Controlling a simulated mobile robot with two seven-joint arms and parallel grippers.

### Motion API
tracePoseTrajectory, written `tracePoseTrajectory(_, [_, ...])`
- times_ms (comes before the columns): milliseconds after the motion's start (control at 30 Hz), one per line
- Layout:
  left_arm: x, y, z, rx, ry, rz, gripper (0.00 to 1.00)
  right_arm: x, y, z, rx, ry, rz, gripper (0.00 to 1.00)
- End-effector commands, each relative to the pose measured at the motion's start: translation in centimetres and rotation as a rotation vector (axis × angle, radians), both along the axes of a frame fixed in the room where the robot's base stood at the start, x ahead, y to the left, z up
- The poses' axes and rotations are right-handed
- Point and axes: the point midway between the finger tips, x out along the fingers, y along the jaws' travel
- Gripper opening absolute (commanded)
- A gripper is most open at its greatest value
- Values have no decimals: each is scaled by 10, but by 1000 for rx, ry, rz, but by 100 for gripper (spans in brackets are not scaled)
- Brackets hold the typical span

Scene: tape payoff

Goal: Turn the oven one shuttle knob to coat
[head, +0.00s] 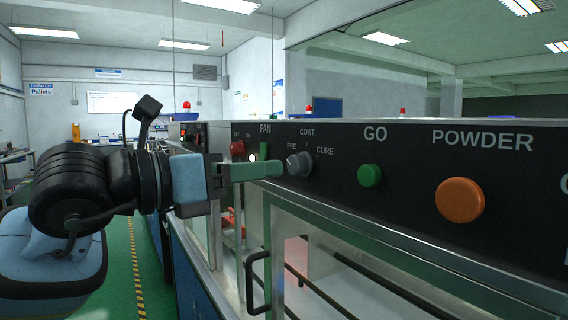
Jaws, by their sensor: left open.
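The grey shuttle knob (299,164) sits on the black control panel (400,210), with PRE at its left, COAT above and CURE at its right. Which mark it points to is too small to tell surely. My left gripper (272,170) comes in from the left and is open. Its green finger reaches along the panel, and its tip shows right beside the knob's left side. I cannot tell if it touches. The other finger is not clearly seen. My right gripper is not in view.
A green GO button (370,176) and a large orange POWDER button (460,200) stick out to the right of the knob. A black handle (257,282) stands out below the panel.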

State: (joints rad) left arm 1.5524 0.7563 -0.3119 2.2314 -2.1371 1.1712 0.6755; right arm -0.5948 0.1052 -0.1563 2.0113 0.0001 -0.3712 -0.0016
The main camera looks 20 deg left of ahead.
Motion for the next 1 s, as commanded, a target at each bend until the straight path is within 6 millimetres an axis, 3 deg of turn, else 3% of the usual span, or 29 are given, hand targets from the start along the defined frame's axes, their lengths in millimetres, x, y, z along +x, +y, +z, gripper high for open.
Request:
tracePoseTrajectory(300, [36,-26,2,-1,-2,-3,49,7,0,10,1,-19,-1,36])
tracePoseTrajectory(733, [45,-32,0,0,-2,-2,49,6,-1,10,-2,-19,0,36])
tracePoseTrajectory(1000, [44,-32,0,0,-2,-2,15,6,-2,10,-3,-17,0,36])
